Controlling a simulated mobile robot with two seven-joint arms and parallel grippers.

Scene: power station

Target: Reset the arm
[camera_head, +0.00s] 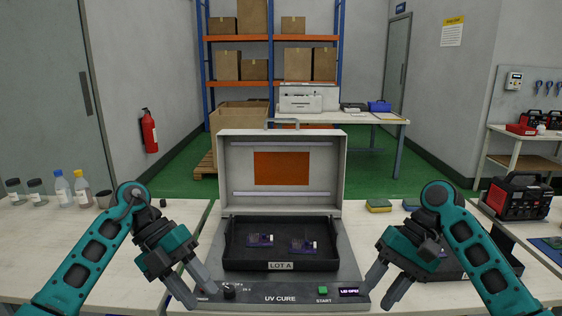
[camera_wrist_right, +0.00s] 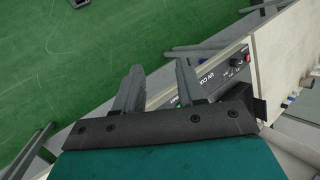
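My left gripper (camera_head: 197,288) is over the front left of the UV CURE box, beside its knob (camera_head: 229,291), fingers apart and empty. My right gripper (camera_head: 384,286) is at the front right of the box, near the green START button (camera_head: 323,290). In the right wrist view its two fingers (camera_wrist_right: 160,85) are apart with nothing between them. Both arms are bent, with elbows raised at either side. The UV CURE box (camera_head: 270,283) has its lid (camera_head: 228,175) raised. Inside is a black tray (camera_head: 281,266) labelled LOT A, holding two small purple boards (camera_head: 260,240).
A second black tray (camera_head: 454,268) lies partly behind my right arm. Bottles (camera_head: 62,190) stand at the left, a yellow sponge (camera_head: 379,206) behind right, and a red-and-black machine (camera_head: 516,197) far right. The pale bench (camera_head: 40,245) is largely clear at left.

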